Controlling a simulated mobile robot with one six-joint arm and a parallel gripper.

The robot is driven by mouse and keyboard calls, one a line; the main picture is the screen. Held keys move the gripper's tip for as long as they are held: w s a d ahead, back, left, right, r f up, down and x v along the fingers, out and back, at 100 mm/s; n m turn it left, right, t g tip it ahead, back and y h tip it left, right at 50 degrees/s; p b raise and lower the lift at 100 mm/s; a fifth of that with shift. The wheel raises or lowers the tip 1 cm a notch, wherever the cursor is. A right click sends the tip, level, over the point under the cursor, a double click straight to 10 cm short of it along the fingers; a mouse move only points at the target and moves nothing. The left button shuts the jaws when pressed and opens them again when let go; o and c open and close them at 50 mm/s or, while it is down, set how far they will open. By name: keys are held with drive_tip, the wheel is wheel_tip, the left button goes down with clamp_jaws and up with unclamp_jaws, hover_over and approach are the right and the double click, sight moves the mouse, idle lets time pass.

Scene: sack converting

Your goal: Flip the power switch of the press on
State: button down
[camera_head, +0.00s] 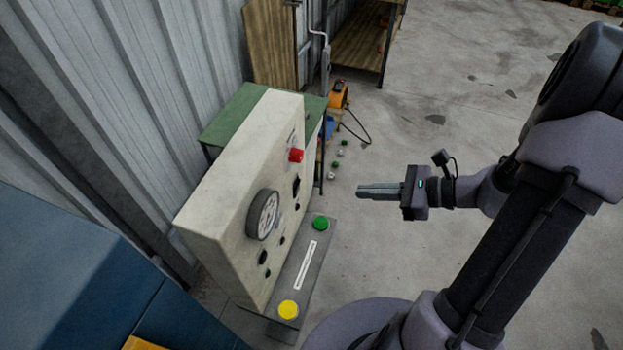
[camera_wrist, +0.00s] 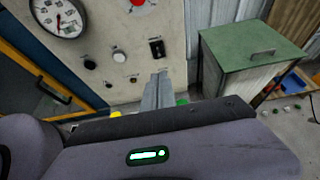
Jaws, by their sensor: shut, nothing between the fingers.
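The press panel (camera_head: 240,190) is a cream upright box with a round gauge, knobs and a red knob. In the wrist view the panel (camera_wrist: 105,50) faces me. A black rocker switch, which looks like the power switch (camera_wrist: 157,48), sits right of the middle; it also shows as a dark patch in the head view (camera_head: 296,187). I cannot tell its position. My gripper (camera_head: 361,191) is shut and empty, to the right of the panel and apart from it. In the wrist view its fingertips (camera_wrist: 160,76) appear just below the switch.
A grey ledge with a green button (camera_head: 320,223) and a yellow button (camera_head: 288,310) juts from the panel's foot. A red knob (camera_head: 295,155) sits high on the panel. A green cabinet (camera_wrist: 245,55) stands beside it. Open concrete floor (camera_head: 440,110) lies to the right.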

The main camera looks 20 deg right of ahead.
drive_tip(key=b, duration=0.1)
approach(299, 184)
wheel_tip(299, 184, down, 4)
drive_tip(key=w+a, duration=0.1)
drive_tip(key=a, duration=0.1)
drive_tip(key=w+a, duration=0.2)
drive_tip(key=shift+w+a+r, duration=0.1)
drive_tip(key=shift+w+a, duration=0.2)
drive_tip(key=shift+a, duration=0.1)
drive_tip(key=shift+w+a+r+b, duration=0.1)
drive_tip(key=shift+w+a+b, duration=0.1)
drive_tip(key=shift+b, duration=0.1)
drive_tip(key=shift+r, duration=0.1)
drive_tip(key=shift+r+p, duration=0.65)
drive_tip(key=shift+r, duration=0.15)
